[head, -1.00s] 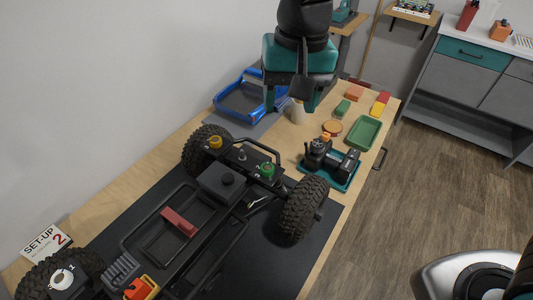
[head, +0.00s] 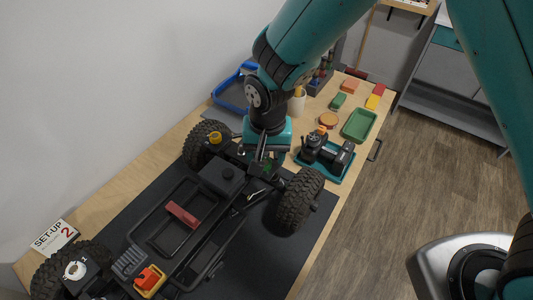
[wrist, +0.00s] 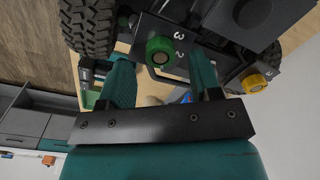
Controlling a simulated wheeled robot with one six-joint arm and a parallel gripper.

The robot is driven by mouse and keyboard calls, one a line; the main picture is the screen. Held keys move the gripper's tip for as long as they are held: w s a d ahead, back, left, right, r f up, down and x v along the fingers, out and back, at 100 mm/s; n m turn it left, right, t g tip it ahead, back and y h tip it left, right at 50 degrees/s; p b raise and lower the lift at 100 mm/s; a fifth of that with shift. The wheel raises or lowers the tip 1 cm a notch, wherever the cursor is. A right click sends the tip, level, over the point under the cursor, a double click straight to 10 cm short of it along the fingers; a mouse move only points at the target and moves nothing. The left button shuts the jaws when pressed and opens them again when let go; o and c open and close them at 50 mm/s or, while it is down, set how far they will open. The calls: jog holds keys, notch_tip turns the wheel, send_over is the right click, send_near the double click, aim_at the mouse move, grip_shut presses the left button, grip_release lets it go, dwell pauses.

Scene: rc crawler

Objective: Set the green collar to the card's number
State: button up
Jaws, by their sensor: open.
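The set-up card (head: 55,236) lies at the left of the bench and shows a red 2. The green collar (wrist: 160,50) sits on a dark block of the crawler (head: 215,195), with white numerals beside it; one reads 3, the other is hard to read. In the head view my gripper (head: 266,158) is over that end of the crawler and mostly hides the collar. In the wrist view my open gripper (wrist: 161,62) has a finger on each side of the collar's picture position. I cannot tell whether the fingers touch it.
A yellow collar (head: 215,137) and a white one (head: 75,270) are also on the crawler. Big tyres (head: 299,199) flank the work spot. A teal-based black device (head: 325,155), a green tray (head: 359,125) and a blue bin (head: 232,92) stand near.

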jog(key=shift+f, duration=1)
jog(key=shift+c, duration=0.2)
jog(key=c, duration=0.9)
jog(key=shift+n, duration=0.3)
jog(key=n+b, duration=0.1)
jog(key=n, duration=0.4)
jog(key=shift+a, duration=0.1)
jog(key=n+b, duration=0.1)
jog(key=n, duration=0.5)
jog(key=shift+a, duration=0.1)
jog(key=shift+r, duration=0.1)
